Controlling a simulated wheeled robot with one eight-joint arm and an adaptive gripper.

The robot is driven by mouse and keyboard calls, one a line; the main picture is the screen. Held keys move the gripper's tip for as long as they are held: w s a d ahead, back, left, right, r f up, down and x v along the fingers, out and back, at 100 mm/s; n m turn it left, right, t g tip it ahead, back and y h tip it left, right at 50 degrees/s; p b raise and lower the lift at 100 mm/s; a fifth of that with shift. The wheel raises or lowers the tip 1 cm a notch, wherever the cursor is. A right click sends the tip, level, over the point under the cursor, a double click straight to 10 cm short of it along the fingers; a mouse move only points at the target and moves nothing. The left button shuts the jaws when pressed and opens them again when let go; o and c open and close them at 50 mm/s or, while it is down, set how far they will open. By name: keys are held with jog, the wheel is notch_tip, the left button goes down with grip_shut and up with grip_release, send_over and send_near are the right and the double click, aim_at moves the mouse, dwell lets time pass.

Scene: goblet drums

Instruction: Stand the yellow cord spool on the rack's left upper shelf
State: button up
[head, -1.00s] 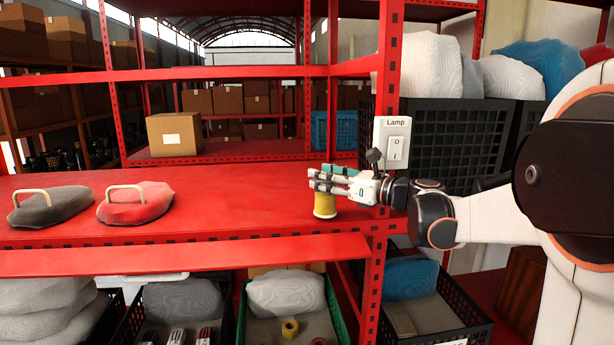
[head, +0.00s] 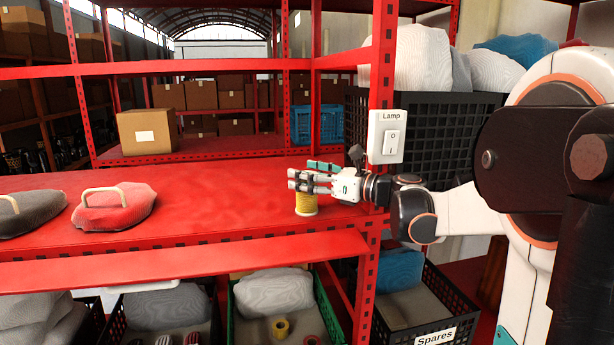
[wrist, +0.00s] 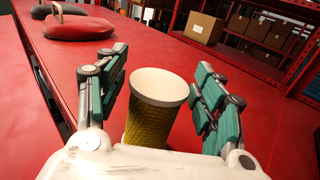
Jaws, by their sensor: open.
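The yellow cord spool (head: 306,205) stands upright on the red shelf of the rack, near its right end by the post. In the wrist view the spool (wrist: 156,112) shows its pale round top and yellow cord side between my fingers. My gripper (head: 308,184) is open, with its fingers on either side of the spool; in the wrist view a gap shows between the right finger and the spool, and the left finger is close to it. The red shelf (head: 220,215) carries the spool and is part of the red rack.
A red bag (head: 115,206) and a dark grey bag (head: 28,212) lie on the left of the shelf. A cardboard box (head: 147,131) stands behind. A Lamp switch (head: 386,137) is on the post beside my arm. Crates, one marked Spares (head: 435,338), sit below. The shelf middle is clear.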

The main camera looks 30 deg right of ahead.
jog(key=shift+w+a, duration=0.15)
jog(key=shift+w, duration=0.05)
jog(key=b+v, duration=0.3)
jog(key=v, duration=0.9)
jog(key=shift+s+r, duration=0.1)
jog(key=shift+r, duration=0.05)
